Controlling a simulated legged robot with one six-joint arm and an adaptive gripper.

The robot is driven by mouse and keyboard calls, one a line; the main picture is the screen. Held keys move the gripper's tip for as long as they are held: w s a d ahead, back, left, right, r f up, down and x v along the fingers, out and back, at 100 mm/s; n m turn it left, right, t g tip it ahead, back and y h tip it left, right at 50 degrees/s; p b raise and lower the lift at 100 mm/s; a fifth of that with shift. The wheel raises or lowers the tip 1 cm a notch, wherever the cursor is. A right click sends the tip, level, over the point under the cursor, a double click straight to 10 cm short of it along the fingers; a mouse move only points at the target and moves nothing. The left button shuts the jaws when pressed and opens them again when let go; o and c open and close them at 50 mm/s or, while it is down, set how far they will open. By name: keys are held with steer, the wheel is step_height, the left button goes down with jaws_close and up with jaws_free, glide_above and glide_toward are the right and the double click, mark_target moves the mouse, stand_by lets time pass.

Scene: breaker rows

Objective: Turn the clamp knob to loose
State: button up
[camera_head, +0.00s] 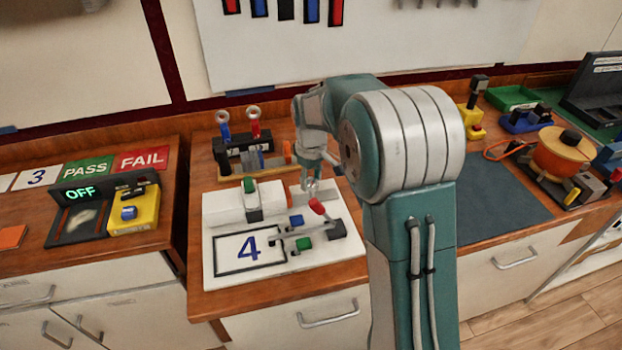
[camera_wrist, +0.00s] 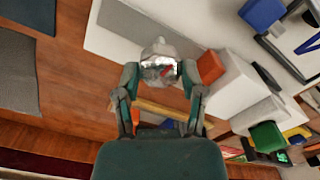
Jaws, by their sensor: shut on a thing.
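The clamp knob (camera_wrist: 158,50) is a round silvery knob with a small red mark, seen in the wrist view between my fingertips. My gripper (camera_wrist: 160,75) is shut on it, one finger at each side. In the head view my gripper (camera_head: 309,184) reaches down to the back right part of a white board (camera_head: 215,278), and my fingers and arm hide most of the knob.
A dark rack (camera_head: 231,155) stands behind. A dark mat (camera_head: 497,196) lies clear to the right.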

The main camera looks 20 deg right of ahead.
mark_target(310, 180)
steer(key=shift+w+n, duration=0.1)
steer(key=shift+n, duration=0.2)
steer(key=o, duration=1.1)
steer(key=shift+o, duration=0.2)
step_height(310, 180, up, 12)
steer(key=shift+a, duration=0.1)
